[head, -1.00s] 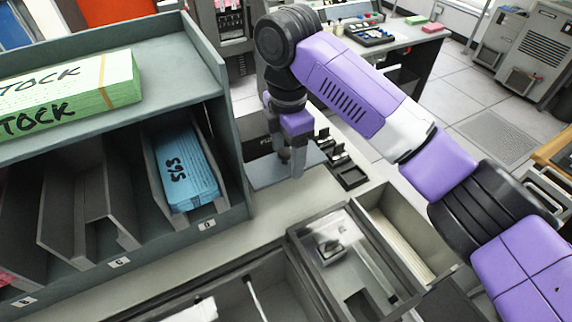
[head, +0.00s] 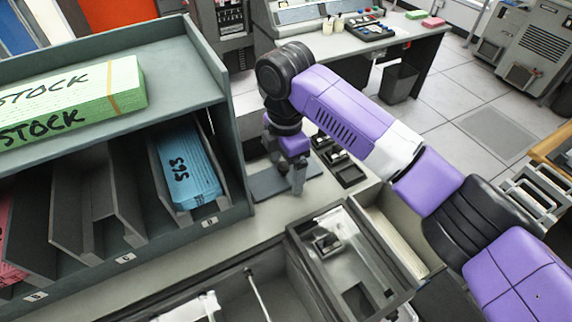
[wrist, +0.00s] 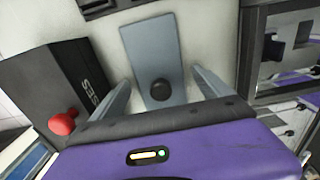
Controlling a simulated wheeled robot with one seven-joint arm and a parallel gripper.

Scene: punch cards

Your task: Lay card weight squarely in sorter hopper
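The card weight appears to be the flat grey-blue plate with a black round knob (wrist: 160,90) in the wrist view. In the head view the plate (head: 268,187) lies on the pale counter to the right of the card shelf. My gripper (wrist: 162,92) is open, with one finger on each side of the knob and apart from it. In the head view my gripper (head: 298,188) points down over the plate and hides part of it. I cannot tell for sure which part is the sorter hopper; a grey framed compartment (head: 300,232) stands at the lower middle.
The shelf unit (head: 240,150) holds blue cards (head: 188,170) and green stock (head: 75,100). A black divided tray (head: 345,172) and an open drawer of cards (head: 400,235) lie to the right. In the wrist view a dark box with a red knob (wrist: 63,123) stands at the left.

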